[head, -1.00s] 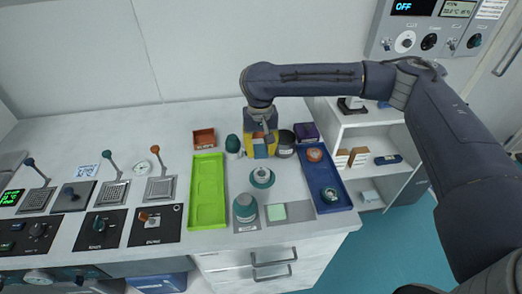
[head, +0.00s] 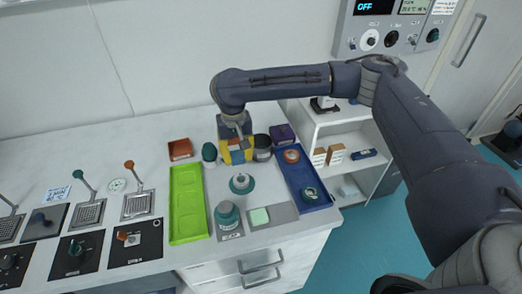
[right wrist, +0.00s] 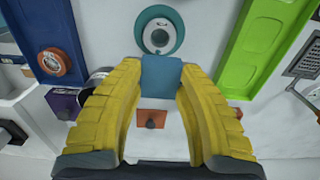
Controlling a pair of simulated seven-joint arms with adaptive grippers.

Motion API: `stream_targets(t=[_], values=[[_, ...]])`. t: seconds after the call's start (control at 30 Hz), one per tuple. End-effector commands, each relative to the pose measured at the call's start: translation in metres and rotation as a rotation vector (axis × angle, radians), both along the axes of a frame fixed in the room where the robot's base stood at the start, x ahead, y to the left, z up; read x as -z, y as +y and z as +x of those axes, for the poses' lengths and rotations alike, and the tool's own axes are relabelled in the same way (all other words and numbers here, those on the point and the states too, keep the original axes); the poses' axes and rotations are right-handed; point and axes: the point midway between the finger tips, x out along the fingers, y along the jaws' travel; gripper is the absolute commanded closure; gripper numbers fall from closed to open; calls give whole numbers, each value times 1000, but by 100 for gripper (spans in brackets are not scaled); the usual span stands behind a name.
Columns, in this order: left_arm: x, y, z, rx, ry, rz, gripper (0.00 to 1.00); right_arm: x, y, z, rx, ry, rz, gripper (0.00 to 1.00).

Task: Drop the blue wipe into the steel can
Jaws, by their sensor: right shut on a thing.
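My right gripper (head: 237,154) shows yellow fingers and is shut on the blue wipe (right wrist: 161,76), a flat blue square between the fingertips in the right wrist view. In the head view the gripper is over the worktop, just left of the steel can (head: 262,148). The can is a dark, open-topped cylinder, partly covered by the gripper. I cannot tell the exact height of the wipe above the worktop. My left gripper is not in view.
A green tray (head: 187,205) lies left and a blue tray (head: 316,198) right. A teal-ringed round item (head: 242,184) and a teal-topped jar (head: 227,214) stand in front.

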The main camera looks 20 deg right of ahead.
Motion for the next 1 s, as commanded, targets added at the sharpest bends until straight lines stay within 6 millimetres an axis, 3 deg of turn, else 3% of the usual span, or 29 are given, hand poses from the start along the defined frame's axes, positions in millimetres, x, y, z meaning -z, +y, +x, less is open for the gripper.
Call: stream_targets(t=[0.27,0.43,0.8,1.0], values=[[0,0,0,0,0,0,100,0,0,0,0,0,0,100],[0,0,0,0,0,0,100,-13,-9,10,20,-3,0,100],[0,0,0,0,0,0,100,-66,-89,67,130,-2,0,100],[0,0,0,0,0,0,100,-80,-127,82,91,0,0,100]])
